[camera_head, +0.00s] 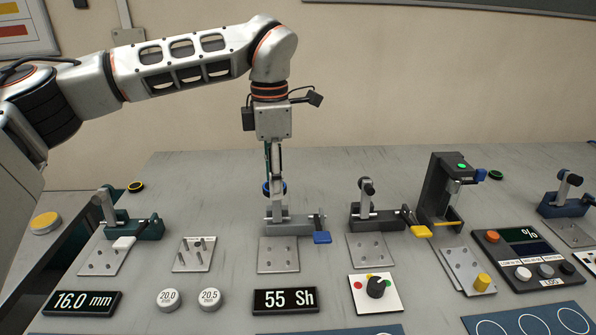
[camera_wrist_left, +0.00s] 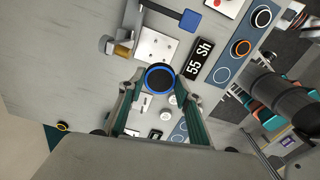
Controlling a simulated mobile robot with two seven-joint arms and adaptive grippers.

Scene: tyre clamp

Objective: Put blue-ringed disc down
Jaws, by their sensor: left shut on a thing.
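The blue-ringed disc (camera_head: 267,188) is dark with a blue rim. It also shows in the left wrist view (camera_wrist_left: 160,78), between the fingertips. My left gripper (camera_head: 274,182) points down and is shut on the disc. In the left wrist view my left gripper (camera_wrist_left: 159,86) has one finger on each side of the disc. My right gripper is not in view.
A yellow-ringed disc (camera_head: 136,187) and a green-ringed disc (camera_head: 496,175) lie further back. Clamps with a white lever (camera_head: 124,243) and a yellow lever (camera_head: 419,231) stand either side. The "55 Sh" display (camera_head: 286,300) is in front. The table's back left is mostly clear.

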